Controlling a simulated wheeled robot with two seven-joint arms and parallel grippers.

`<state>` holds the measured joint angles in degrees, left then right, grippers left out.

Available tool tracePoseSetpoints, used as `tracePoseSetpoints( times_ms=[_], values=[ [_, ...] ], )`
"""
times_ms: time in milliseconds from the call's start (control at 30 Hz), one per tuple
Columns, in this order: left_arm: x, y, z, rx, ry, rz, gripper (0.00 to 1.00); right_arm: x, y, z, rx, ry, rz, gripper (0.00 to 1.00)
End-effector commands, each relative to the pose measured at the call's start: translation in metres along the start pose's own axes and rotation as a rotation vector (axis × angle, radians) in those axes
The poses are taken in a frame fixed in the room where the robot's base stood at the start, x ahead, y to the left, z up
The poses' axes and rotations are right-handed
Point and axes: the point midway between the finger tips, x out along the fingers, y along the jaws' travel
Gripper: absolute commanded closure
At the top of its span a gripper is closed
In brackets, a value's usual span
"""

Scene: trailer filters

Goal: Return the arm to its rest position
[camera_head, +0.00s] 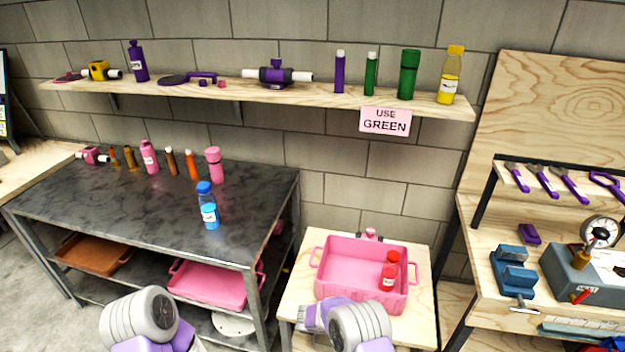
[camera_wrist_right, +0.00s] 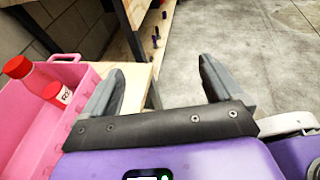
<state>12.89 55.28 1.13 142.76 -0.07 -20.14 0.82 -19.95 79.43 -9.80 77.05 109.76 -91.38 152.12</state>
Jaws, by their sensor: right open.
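My right gripper (camera_wrist_right: 160,68) is open and empty in the right wrist view, its two grey fingers apart with wood and concrete floor beyond. In the head view my right arm is low at the bottom middle, by the front left of the pink bin (camera_head: 330,292). The bin also shows at the left of the wrist view (camera_wrist_right: 88,72). Only links of my left arm show at the bottom left of the head view; its gripper is out of frame.
A dark metal table (camera_head: 110,205) at left carries several bottles, including a blue one (camera_head: 208,207). A wall shelf (camera_head: 330,96) holds bottles and parts above a "USE GREEN" sign (camera_head: 385,121). A workbench with a blue vise (camera_head: 513,272) is at right.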

Motion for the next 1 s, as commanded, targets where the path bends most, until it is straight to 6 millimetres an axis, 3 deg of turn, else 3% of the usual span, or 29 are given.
tracePoseSetpoints(
  times_ms=[367, 467, 633, 767, 867, 1000],
  values=[
    [0.005, -0.002, -0.001, 0.0, 0.002, 0.0, 0.2, 0.042, 0.024, -0.019, -0.565, 0.006, 0.26, 0.07],
    [0.007, -0.003, -0.001, 0.0, 0.002, 0.0, 0.2, 0.051, 0.029, -0.03, -0.788, -0.006, 0.369, 0.07],
    [0.012, -0.004, -0.001, 0.0, 0.002, 0.0, 0.2, 0.062, 0.028, -0.065, -1.32, -0.072, 0.648, 0.07],
    [0.016, -0.006, -0.002, 0.0, 0.002, 0.0, 0.2, 0.056, 0.011, -0.098, -1.761, -0.197, 0.926, 0.07],
    [0.018, -0.007, -0.002, 0.0, 0.002, 0.0, 0.2, 0.045, -0.015, -0.122, -2.071, -0.347, 1.168, 0.07],
    [0.022, -0.008, -0.002, 0.0, 0.002, 0.0, 0.2, 0.02, -0.067, -0.15, -2.424, -0.675, 1.552, 0.07]
  ],
)
